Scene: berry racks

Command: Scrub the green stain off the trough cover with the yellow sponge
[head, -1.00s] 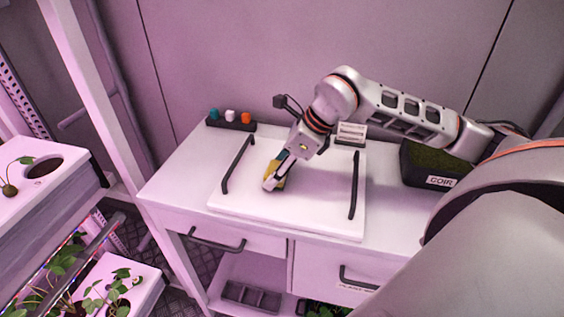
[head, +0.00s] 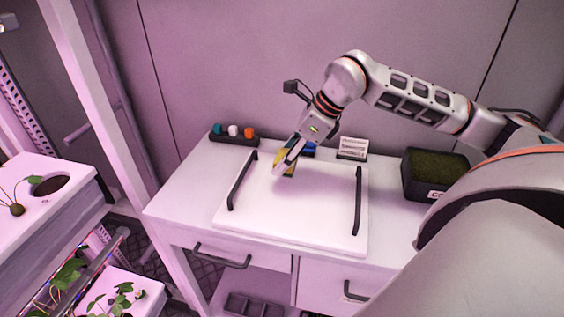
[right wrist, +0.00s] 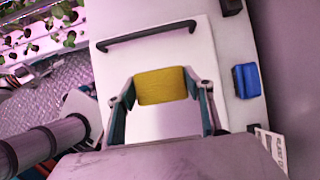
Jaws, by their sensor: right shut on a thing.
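The white trough cover (head: 300,215) lies flat on the bench, with a black bar handle along its left and right sides. It also shows in the right wrist view (right wrist: 165,50). My right gripper (head: 284,164) is shut on the yellow sponge (right wrist: 161,86) and seems to hold it just above the far left part of the cover. In the head view the sponge (head: 286,158) is partly hidden by the fingers. I see no green stain on the visible part of the cover; the gripper and sponge hide some of it. My left gripper is not in view.
A dark holder with teal, white and orange pieces (head: 233,139) stands behind the cover. A blue block (right wrist: 246,80) and a small label stand (head: 352,149) are also there. A black coir tub (head: 432,174) stands at right, plant racks (head: 50,210) at left.

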